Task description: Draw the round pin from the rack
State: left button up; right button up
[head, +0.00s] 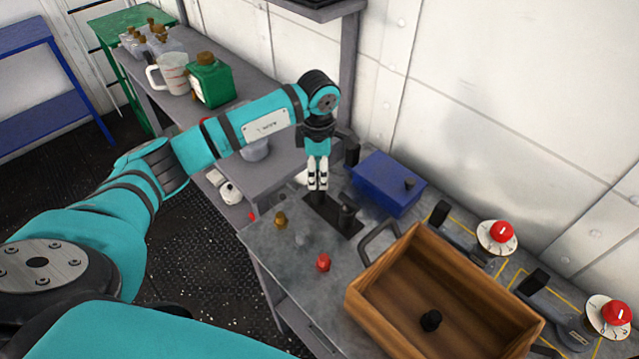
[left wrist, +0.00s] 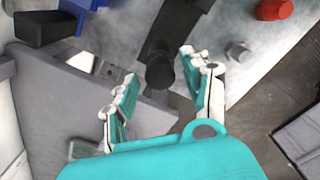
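The rack (head: 330,213) is a dark plate on the grey bench. A dark post (head: 348,217) stands on its right side. My left gripper (head: 318,184) points down over the rack's back left end, with a dark round piece just below its fingertips. In the left wrist view, my left gripper (left wrist: 162,88) has its fingers spread apart. A black round pin (left wrist: 160,72) shows its end between them, and neither finger visibly touches it. The dark rack (left wrist: 178,25) runs upward behind the pin. My right gripper is not in view.
A blue box (head: 388,183) is right of the rack. Brass (head: 281,219), grey (head: 302,239) and red (head: 323,262) pieces stand in front. Red-knobbed fixtures (head: 497,236) line the wall side.

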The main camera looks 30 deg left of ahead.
pick_arm(q)
grip_shut()
jog(key=shift+r, duration=0.15)
jog(key=shift+r+p, duration=2.25)
jog(key=shift+r, duration=1.7)
